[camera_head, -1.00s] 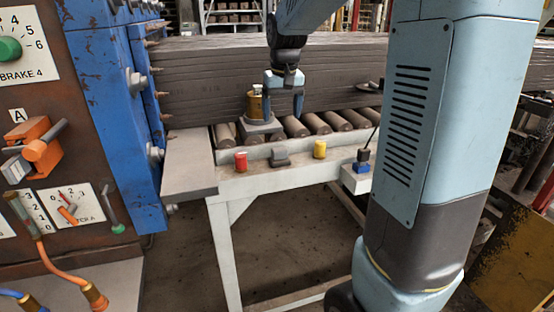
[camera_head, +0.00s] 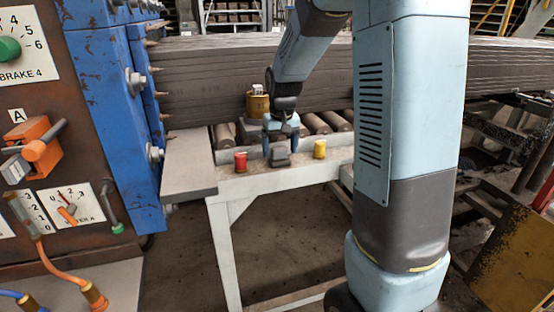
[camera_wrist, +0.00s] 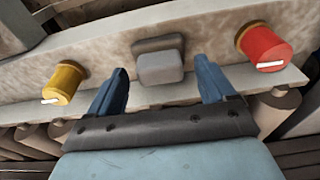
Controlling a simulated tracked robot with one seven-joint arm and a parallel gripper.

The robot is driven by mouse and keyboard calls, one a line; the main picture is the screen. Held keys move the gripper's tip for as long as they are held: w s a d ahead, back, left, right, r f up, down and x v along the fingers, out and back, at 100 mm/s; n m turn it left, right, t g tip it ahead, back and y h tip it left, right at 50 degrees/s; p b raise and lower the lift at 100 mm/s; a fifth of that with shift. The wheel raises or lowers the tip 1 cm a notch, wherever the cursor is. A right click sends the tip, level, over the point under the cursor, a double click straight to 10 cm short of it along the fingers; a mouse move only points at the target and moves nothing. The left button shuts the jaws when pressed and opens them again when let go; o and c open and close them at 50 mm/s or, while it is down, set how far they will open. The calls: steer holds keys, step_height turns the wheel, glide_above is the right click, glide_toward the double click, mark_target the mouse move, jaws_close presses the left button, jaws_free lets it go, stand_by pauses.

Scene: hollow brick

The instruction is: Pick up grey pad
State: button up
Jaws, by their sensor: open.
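The grey pad (camera_head: 280,159) is a small grey block on the pale ledge, between a red knob (camera_head: 241,162) and a yellow knob (camera_head: 319,149). My gripper (camera_head: 280,147) is open, just above and around the pad in the head view. In the wrist view the pad (camera_wrist: 160,68) shows a square front face on a darker grey base. It lies between the two blue fingers (camera_wrist: 161,76), seemingly a little beyond their tips. I cannot tell whether either finger touches it. Nothing is held.
The red knob (camera_wrist: 264,46) and yellow knob (camera_wrist: 63,83) stand close on either side of the fingers in the wrist view. Behind the ledge are rollers (camera_head: 330,121) and a long stack of dark slabs (camera_head: 215,75). A brass cylinder (camera_head: 257,103) stands behind the gripper.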

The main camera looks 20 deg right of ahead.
steer(key=shift+w+f, duration=0.1)
steer(key=shift+f, duration=0.55)
steer(key=shift+c, duration=0.2)
steer(key=c, duration=0.8)
steer(key=shift+r, duration=0.15)
steer(key=shift+r, duration=0.35)
step_height(320, 180, up, 3)
steer(key=shift+f, duration=0.2)
steer(key=s+d+r, duration=0.2)
steer(key=s+r, duration=0.2)
steer(key=s, duration=0.2)
steer(key=s+d+r, duration=0.2)
steer(key=s+r, duration=0.3)
steer(key=s, duration=0.2)
steer(key=shift+s+d+r, duration=0.15)
steer(key=shift+d+r, duration=0.1)
steer(key=shift+d, duration=0.05)
